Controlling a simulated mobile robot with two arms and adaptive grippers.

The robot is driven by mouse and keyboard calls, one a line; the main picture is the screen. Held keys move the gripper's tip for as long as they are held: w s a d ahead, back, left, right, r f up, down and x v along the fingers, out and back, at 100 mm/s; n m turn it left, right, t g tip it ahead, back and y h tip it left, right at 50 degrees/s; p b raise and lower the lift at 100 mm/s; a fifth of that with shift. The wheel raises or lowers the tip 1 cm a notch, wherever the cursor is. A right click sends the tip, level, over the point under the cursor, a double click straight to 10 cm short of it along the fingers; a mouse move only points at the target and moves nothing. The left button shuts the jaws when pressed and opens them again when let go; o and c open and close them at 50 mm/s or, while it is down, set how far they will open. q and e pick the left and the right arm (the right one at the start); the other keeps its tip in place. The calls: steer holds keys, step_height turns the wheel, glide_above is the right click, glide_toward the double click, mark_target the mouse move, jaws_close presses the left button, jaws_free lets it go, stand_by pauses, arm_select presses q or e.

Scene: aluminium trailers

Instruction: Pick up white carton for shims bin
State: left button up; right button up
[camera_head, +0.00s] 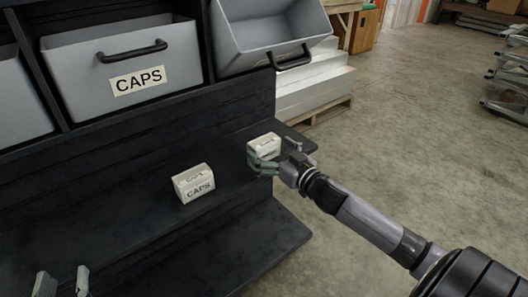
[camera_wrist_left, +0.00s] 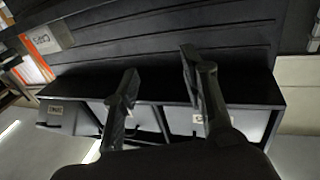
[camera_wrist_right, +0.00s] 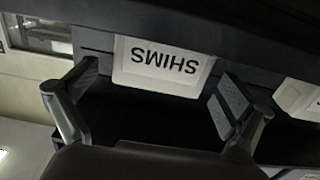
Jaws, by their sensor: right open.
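A small white carton (camera_head: 266,144) stands on the dark shelf ledge near its right end. In the right wrist view the white carton (camera_wrist_right: 163,66) reads SHIMS, upside down. My right gripper (camera_head: 266,162) is open at this carton, and the carton shows between its spread fingers in the right wrist view. I cannot tell whether a finger touches it. A second white carton (camera_head: 193,184), marked CAPS, stands to the left on the ledge. My left gripper (camera_head: 63,283) is open and empty at the lower left, away from both cartons.
A grey bin (camera_head: 125,66) labelled CAPS sits in the rack above the ledge. Another grey bin (camera_head: 268,30) to its right is tilted open; no label shows. White stacked boards (camera_head: 313,82) stand behind the rack. The concrete floor (camera_head: 420,130) at right is mostly clear.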

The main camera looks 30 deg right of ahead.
steer(key=shift+w+f, duration=0.1)
steer(key=shift+w, duration=1.3)
arm_select(q)
steer(key=r+t, duration=0.1)
steer(key=r, duration=0.1)
steer(key=r+t, duration=0.1)
steer(key=shift+s+d+r+h, duration=0.2)
steer(key=shift+r+h, duration=0.1)
steer(key=shift+r, duration=0.1)
arm_select(e)
steer(key=shift+c, duration=0.3)
steer(key=shift+a, duration=0.1)
steer(key=c, duration=1.2)
